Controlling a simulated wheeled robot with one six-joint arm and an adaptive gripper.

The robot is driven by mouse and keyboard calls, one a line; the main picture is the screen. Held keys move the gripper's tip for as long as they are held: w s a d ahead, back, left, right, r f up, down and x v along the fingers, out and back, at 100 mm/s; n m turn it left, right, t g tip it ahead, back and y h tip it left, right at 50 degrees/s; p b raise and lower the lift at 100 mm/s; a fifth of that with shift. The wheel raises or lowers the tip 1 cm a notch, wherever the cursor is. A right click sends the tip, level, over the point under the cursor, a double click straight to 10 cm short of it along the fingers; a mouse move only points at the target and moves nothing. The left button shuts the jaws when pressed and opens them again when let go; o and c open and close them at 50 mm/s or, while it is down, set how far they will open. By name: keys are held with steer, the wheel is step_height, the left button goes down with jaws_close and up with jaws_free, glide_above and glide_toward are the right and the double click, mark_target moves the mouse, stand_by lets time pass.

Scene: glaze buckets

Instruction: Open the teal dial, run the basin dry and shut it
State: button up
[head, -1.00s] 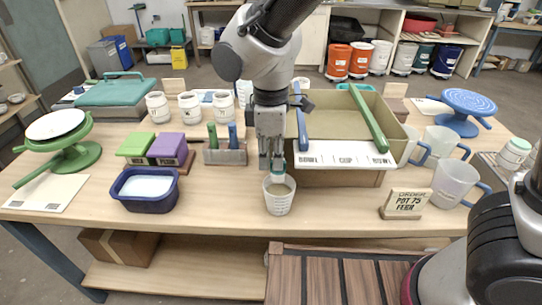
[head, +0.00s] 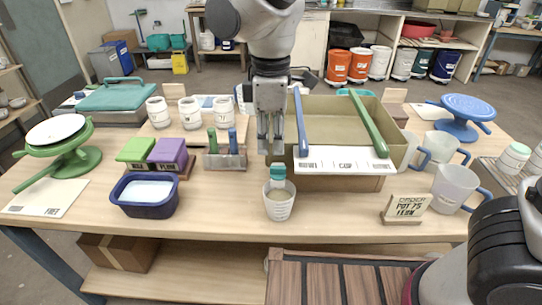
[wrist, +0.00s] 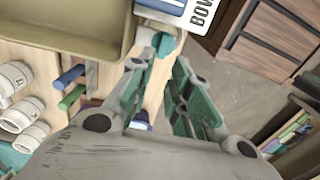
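The teal cap also shows just beyond my fingertips in the wrist view (wrist: 167,44). A dark blue basin (head: 145,204) with whitish contents sits left of the cup. My gripper (head: 270,150) hangs above the teal cap, pointing down. Its fingers are apart with nothing between them, as the wrist view (wrist: 163,60) also shows.
A card box (head: 335,183) with a blue and a green stick across it stands right of my gripper. A holder (head: 225,160) with two upright handles is to the left. A small sign (head: 405,206) and frosted jugs (head: 452,186) stand at the right.

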mark_target(271, 166)
step_height(271, 166, up, 6)
steer(key=shift+f, duration=0.1)
stand_by(0.4)
steer(key=s+d+r+m+t, duration=0.1)
steer(key=d+m, duration=0.8)
steer(key=d, duration=1.1)
steer(key=s+d+r+m+t, duration=0.1)
steer(key=s+d+m+t, duration=0.2)
steer(key=d+m, duration=0.6)
steer(key=s+d, duration=0.1)
steer(key=d, duration=1)
steer(key=shift+d+r, duration=0.3)
steer(key=shift+d, duration=0.05)
